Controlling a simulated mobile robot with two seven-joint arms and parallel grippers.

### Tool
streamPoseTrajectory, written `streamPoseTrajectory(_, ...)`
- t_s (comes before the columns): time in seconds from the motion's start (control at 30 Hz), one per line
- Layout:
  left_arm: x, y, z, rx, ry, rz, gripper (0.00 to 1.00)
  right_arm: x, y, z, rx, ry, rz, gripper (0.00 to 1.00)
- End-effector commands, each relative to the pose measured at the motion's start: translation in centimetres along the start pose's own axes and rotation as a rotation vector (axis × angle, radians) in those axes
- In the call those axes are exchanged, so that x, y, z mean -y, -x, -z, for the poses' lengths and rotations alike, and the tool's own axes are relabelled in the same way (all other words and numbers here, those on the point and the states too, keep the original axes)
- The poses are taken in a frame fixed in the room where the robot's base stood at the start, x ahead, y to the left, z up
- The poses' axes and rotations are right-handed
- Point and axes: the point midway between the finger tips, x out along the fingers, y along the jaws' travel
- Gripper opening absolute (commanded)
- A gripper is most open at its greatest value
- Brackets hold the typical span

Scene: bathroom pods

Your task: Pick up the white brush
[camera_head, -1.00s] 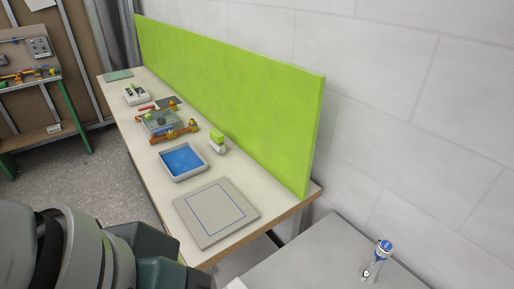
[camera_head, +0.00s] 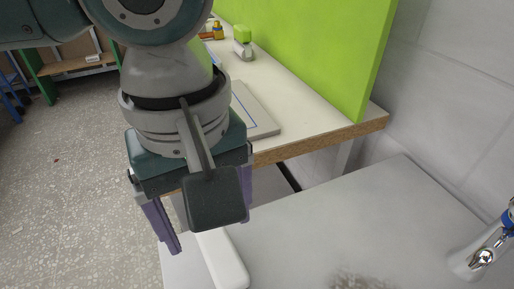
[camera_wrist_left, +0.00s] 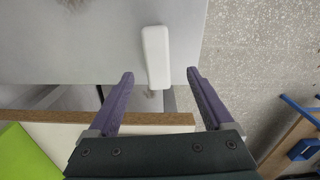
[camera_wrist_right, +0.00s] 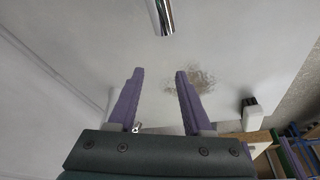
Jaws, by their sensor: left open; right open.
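The white brush (camera_head: 222,262) lies on the grey counter (camera_head: 300,235), near its left edge in the head view. In the left wrist view the white brush (camera_wrist_left: 156,52) is a long rounded white block. In the right wrist view it is at the right (camera_wrist_right: 251,119), with a dark part at one end. My left gripper (camera_head: 212,232) is open, pointing down above the counter near the brush. In the left wrist view the brush's near end shows between the fingertips (camera_wrist_left: 160,75), with nothing gripped. My right gripper (camera_wrist_right: 160,74) is open and empty, above the counter.
A chrome tap (camera_head: 482,252) stands at the right of the counter. A brown smudge (camera_wrist_right: 198,81) marks the counter surface. The workbench (camera_head: 310,110) with its green panel (camera_head: 330,50) stands behind, its wooden edge close to my left gripper. The counter's middle is clear.

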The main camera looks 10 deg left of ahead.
Motion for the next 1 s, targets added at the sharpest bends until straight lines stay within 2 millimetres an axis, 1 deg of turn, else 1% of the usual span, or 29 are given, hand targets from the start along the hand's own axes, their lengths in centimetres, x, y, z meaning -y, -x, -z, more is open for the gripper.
streamPoseTrajectory(0.03, 0.1, -1.1, -0.1, 0.001, 0.0, 0.003, 0.85, 0.0, -0.3, -0.1, 0.0, 0.0, 0.0, 0.5)
streamPoseTrajectory(0.1, 0.0, -2.0, -0.1, 0.002, -0.002, 0.002, 0.85, 0.0, -0.6, -0.2, 0.0, 0.0, 0.001, 0.5)
streamPoseTrajectory(0.27, -0.1, -3.4, -0.1, 0.001, -0.004, 0.0, 0.85, 0.1, -0.9, -0.3, 0.001, 0.0, 0.001, 0.5)
streamPoseTrajectory(0.37, -0.3, -4.7, -0.3, 0.0, -0.005, 0.0, 0.85, 0.1, -1.3, -0.5, 0.001, 0.0, 0.001, 0.5)
streamPoseTrajectory(0.5, -0.5, -7.1, -0.5, 0.0, -0.005, 0.0, 0.85, 0.1, -2.1, -0.7, 0.001, 0.0, 0.001, 0.5)
streamPoseTrajectory(0.6, -0.6, -8.1, -0.6, 0.001, -0.006, -0.001, 0.85, 0.1, -2.3, -0.8, 0.001, 0.0, 0.001, 0.5)
streamPoseTrajectory(0.7, -0.6, -8.3, -0.5, 0.0, -0.006, -0.002, 0.85, 0.1, -2.3, -0.8, 0.002, 0.0, 0.001, 0.5)
streamPoseTrajectory(0.87, -0.6, -8.3, -0.5, 0.001, -0.006, -0.002, 0.85, 0.1, -2.3, -0.8, 0.002, 0.0, 0.001, 0.5)
streamPoseTrajectory(0.93, -0.5, -8.3, -0.5, 0.001, -0.006, -0.002, 0.79, 0.1, -2.3, -0.8, 0.002, 0.0, 0.001, 0.5)
streamPoseTrajectory(1.0, -0.5, -8.3, -0.5, 0.001, -0.006, -0.002, 0.71, 0.1, -2.3, -0.8, 0.002, 0.0, 0.001, 0.5)
